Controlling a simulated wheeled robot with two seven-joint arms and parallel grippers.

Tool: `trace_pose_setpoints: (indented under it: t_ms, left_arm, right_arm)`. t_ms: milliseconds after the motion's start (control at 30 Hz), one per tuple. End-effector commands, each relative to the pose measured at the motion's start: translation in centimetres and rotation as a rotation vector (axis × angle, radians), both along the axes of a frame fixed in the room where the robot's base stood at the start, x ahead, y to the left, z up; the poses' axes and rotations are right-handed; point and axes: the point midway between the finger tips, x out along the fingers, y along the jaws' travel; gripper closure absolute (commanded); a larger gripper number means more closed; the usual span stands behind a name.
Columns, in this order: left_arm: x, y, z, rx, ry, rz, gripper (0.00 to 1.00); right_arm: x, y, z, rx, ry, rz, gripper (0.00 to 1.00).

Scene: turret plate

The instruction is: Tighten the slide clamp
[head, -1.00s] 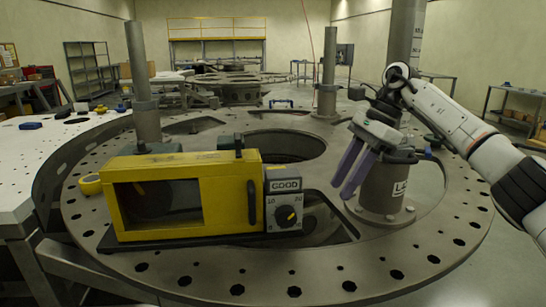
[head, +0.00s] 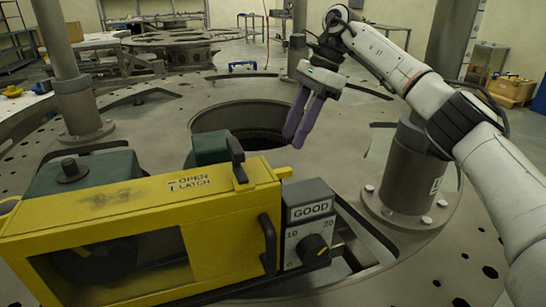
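I cannot tell for sure which part is the slide clamp. A dark green block (head: 208,149) with a black upright lever (head: 236,158) stands behind the yellow box (head: 130,222); its lower part is hidden by the box. A second dark green block (head: 85,172) with a dark knob is behind the box at the left. My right gripper (head: 296,141) points down with its purple fingers apart, empty, above the plate to the right of the lever and clear of it. My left gripper is out of view.
The box has a window, a black handle (head: 267,244) and a label reading OPEN LATCH. A grey dial unit (head: 309,225) reading GOOD adjoins it. The round plate (head: 160,117) has a large central hole. Grey posts stand at left (head: 77,85) and right (head: 402,175).

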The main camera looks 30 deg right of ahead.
Motion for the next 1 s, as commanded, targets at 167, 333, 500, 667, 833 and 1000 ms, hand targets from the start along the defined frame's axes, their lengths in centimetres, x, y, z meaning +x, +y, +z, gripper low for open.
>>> trace_pose_setpoints:
  t_ms: [167, 333, 500, 667, 833, 1000]
  left_arm:
    - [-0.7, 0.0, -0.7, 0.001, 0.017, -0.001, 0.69]
    - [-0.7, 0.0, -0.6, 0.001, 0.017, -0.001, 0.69]
    - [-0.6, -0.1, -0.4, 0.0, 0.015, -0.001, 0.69]
    - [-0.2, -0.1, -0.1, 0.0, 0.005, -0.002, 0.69]
    - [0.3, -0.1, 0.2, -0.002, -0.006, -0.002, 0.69]
    - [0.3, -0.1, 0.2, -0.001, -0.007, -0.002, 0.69]
  right_arm:
    - [0.2, 1.3, -3.3, -0.001, 0.004, 0.002, 0.66]
    - [0.5, 2.4, -6.0, 0.001, 0.003, 0.0, 0.66]
    - [0.7, 3.1, -7.7, 0.001, 0.003, 0.0, 0.66]
    - [0.7, 3.3, -8.2, 0.001, 0.0, 0.0, 0.66]
    - [0.7, 3.3, -8.2, 0.001, 0.0, 0.0, 0.66]
    - [0.7, 3.3, -8.2, 0.0, 0.0, 0.0, 0.88]
